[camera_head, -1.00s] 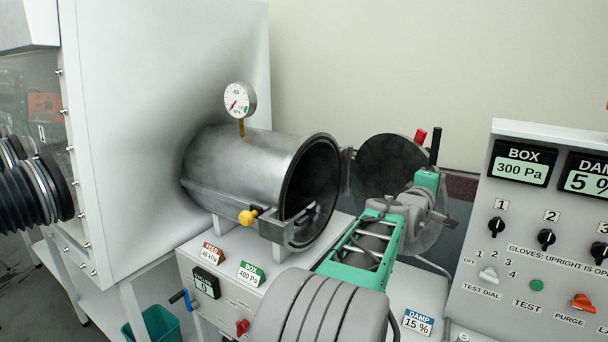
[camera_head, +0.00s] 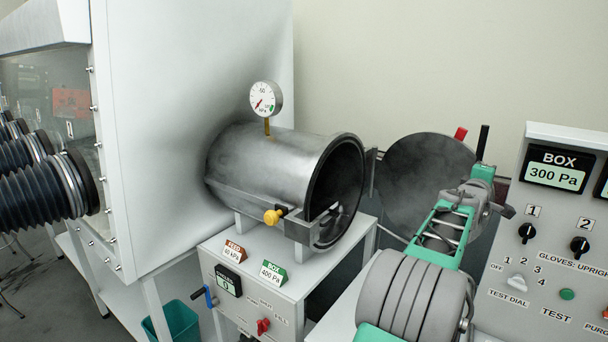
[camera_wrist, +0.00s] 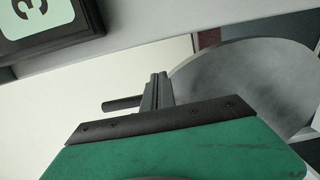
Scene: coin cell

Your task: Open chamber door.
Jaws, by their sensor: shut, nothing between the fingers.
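The chamber (camera_head: 285,165) is a metal cylinder on the side of the white box, with its round dark mouth uncovered. Its round door (camera_head: 415,160) stands swung out to the right of the mouth, hinged at the mouth's right edge. It also shows as a grey disc in the wrist view (camera_wrist: 235,80). A red-tipped part (camera_head: 461,133) shows at the door's upper right edge. My gripper (camera_head: 484,130) is shut and empty, by the door's right edge; contact is unclear. In the wrist view its fingers (camera_wrist: 158,78) are together, with a dark rod (camera_wrist: 122,104) beside them.
A gauge (camera_head: 266,98) stands on the chamber, and a yellow knob (camera_head: 272,216) sits on the latch at its front. A control panel (camera_head: 560,240) stands close to the right of my arm. A stand with labels (camera_head: 275,300) is below the chamber.

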